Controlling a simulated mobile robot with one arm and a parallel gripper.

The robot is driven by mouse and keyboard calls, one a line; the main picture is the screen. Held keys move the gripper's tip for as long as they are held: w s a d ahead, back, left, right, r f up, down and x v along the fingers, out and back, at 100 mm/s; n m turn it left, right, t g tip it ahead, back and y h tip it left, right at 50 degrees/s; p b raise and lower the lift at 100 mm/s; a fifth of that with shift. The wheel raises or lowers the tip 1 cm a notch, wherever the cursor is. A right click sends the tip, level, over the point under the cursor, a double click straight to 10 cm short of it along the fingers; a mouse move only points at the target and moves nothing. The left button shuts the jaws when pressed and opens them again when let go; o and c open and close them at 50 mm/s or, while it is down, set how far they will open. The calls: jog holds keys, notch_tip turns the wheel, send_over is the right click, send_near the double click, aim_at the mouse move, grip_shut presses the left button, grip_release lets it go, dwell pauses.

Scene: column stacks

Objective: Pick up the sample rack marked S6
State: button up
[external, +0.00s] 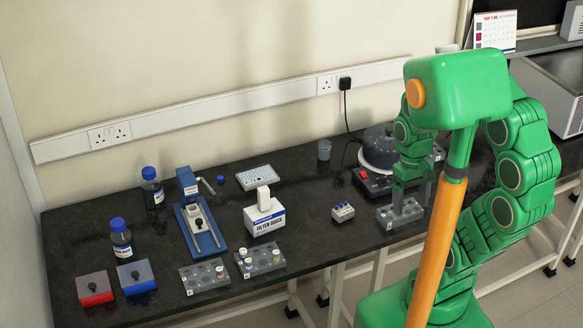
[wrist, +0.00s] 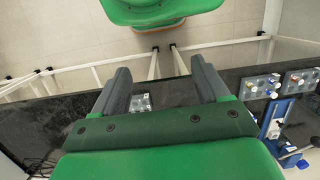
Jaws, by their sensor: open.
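My gripper (external: 412,195) points down at the right part of the black bench, its two fingers apart. A grey sample rack (external: 385,219) sits on the bench at the fingers, partly covered by them in the external view. In the wrist view, part of a grey rack (wrist: 141,103) shows between the open fingers of my gripper (wrist: 160,72). Other grey racks stand at the front left (external: 205,277) and front middle (external: 262,261), with several vials. No S6 mark is legible.
Behind my gripper is a round dark-lidded device (external: 382,146) with a red-fronted box (external: 372,184). A filter box (external: 264,219), a blue stand (external: 199,225), bottles (external: 120,240) and red (external: 95,289) and blue (external: 136,277) blocks occupy the left. Bare bench lies around the small rack.

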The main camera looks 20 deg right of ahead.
jog(key=a+n+g+y, duration=0.1)
jog(key=a+g, duration=0.1)
jog(key=a, duration=0.4)
jog(key=n+t+h, duration=0.2)
jog(key=n+h, duration=1)
send_over(336, 213)
jog(key=s, duration=0.7)
notch_tip(336, 213, down, 17)
jog(key=w+a+f+n+t+h, duration=0.1)
jog(key=w+a+f+n, duration=0.1)
jog(key=f, duration=0.1)
jog(key=w+a+f+n+t+h, duration=0.1)
jog(key=w+a+f+n+t, duration=0.1)
jog(key=w+a+f+n, duration=0.1)
jog(key=shift+w+a+n+t+h, duration=0.2)
jog(key=shift+a+n+t+h, duration=0.1)
jog(key=shift+a, duration=0.05)
jog(key=shift+w+a+f+n, duration=0.25)
jog(key=shift+a+f+n, duration=0.1)
jog(key=shift+a+n, duration=0.05)
jog(key=shift+w+f+x, duration=0.1)
jog(key=shift+x, duration=1.85)
jog(key=shift+w+f+x, duration=0.1)
jog(key=shift+f+x, duration=0.05)
jog(key=shift+x, duration=1.8)
jog(key=shift+a, duration=0.15)
jog(key=shift+c, duration=0.4)
